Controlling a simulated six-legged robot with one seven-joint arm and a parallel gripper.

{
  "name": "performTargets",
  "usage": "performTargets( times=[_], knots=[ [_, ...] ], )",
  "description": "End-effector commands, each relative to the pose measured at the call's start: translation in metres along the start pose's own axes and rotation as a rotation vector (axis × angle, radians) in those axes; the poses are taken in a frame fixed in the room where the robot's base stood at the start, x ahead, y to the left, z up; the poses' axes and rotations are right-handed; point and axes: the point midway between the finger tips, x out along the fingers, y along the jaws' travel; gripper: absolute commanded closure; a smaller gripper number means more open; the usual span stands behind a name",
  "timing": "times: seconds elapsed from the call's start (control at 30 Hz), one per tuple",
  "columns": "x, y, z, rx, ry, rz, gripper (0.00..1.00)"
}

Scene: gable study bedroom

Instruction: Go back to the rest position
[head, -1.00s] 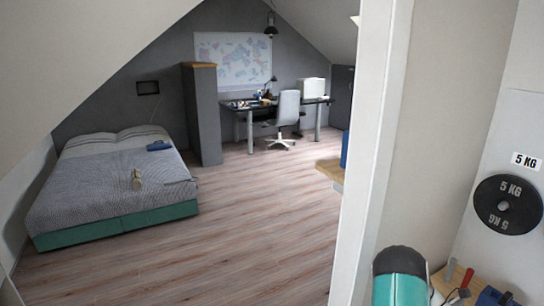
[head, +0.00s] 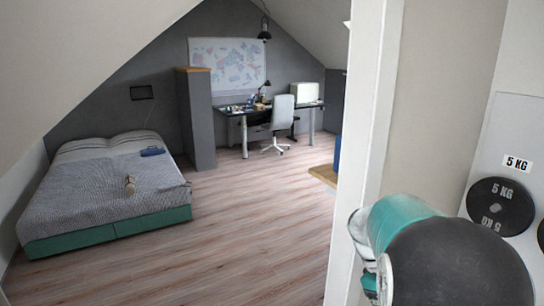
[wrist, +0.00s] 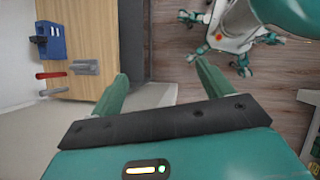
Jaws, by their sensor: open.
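My gripper (wrist: 161,84) shows in the wrist view. Its two green fingers are apart and nothing is between them. It points at a gap beside a wooden surface (wrist: 105,15), with the floor and my own legs beyond. In the head view my teal and black arm fills the lower right corner, and the gripper itself cannot be made out there.
On the wooden surface are a blue object (wrist: 51,42), a red-handled tool (wrist: 52,74) and a grey tool (wrist: 84,67). A white wall post (head: 362,150) stands left of my arm. Weight plates (head: 500,207) hang at right. Open floor (head: 240,235) reaches the bed (head: 110,195).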

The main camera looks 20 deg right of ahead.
Motion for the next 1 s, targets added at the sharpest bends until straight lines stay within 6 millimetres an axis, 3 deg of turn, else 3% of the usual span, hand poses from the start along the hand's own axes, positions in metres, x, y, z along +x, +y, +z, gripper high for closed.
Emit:
performTargets(
  times=[0.03,0.2,0.5,0.8,1.0],
  knots=[
    [-0.015,-0.015,-0.002,0.025,0.059,0.020,0.21],
    [-0.054,-0.064,-0.008,0.127,0.250,0.052,0.21],
    [-0.104,-0.155,-0.005,0.288,0.583,0.041,0.21],
    [-0.127,-0.236,0.008,0.419,0.873,-0.047,0.21],
    [-0.129,-0.256,0.012,0.455,0.947,-0.086,0.21]
  ],
)
